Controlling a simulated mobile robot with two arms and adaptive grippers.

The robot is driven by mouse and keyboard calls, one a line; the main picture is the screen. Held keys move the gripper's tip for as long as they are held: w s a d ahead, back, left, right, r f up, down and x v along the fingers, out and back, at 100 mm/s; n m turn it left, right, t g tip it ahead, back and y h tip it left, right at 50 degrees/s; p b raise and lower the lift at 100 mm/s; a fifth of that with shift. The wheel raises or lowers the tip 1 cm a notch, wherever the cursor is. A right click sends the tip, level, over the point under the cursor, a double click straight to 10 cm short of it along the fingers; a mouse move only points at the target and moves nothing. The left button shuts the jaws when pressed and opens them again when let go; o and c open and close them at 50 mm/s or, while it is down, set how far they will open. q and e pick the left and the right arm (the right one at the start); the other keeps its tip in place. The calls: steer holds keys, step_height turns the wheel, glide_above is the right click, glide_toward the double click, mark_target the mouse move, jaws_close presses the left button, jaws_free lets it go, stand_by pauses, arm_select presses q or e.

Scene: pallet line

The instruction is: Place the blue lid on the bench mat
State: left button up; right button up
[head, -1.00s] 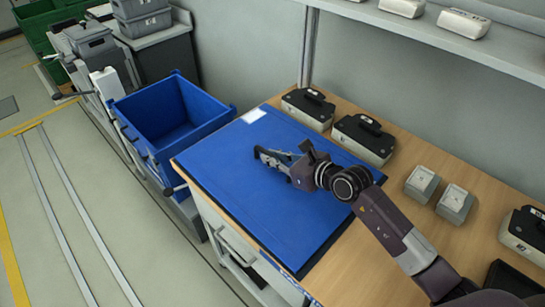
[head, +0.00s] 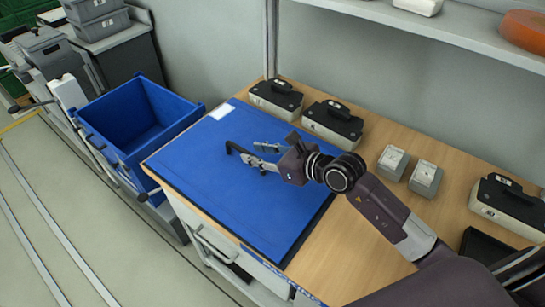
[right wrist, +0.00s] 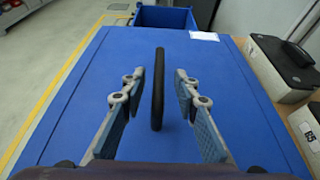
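A broad flat blue surface (head: 215,185) covers the left part of the bench. I cannot tell where the blue lid ends and the bench mat begins, as they look alike in colour. A thin black handle (right wrist: 158,88) stands up from this blue surface; its end also shows in the head view (head: 232,148). My right gripper (head: 254,151) is low over the blue surface. In the right wrist view its fingers (right wrist: 158,92) are spread on both sides of the handle, with a gap on each side. My left gripper is not in view.
An open blue crate (head: 135,120) stands left of the bench. Black-topped cases (head: 332,124) line the bench's back edge, with small grey boxes (head: 425,178) to their right. A white label (head: 222,112) lies at the blue surface's far corner. A shelf (head: 440,35) hangs above.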

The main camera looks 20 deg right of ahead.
steer(key=b+v, duration=0.1)
steer(key=v, duration=0.5)
steer(key=shift+s+f, duration=0.15)
steer(key=shift+s+d+r, duration=0.3)
steer(key=shift+s+r, duration=0.05)
steer(key=shift+s, duration=0.05)
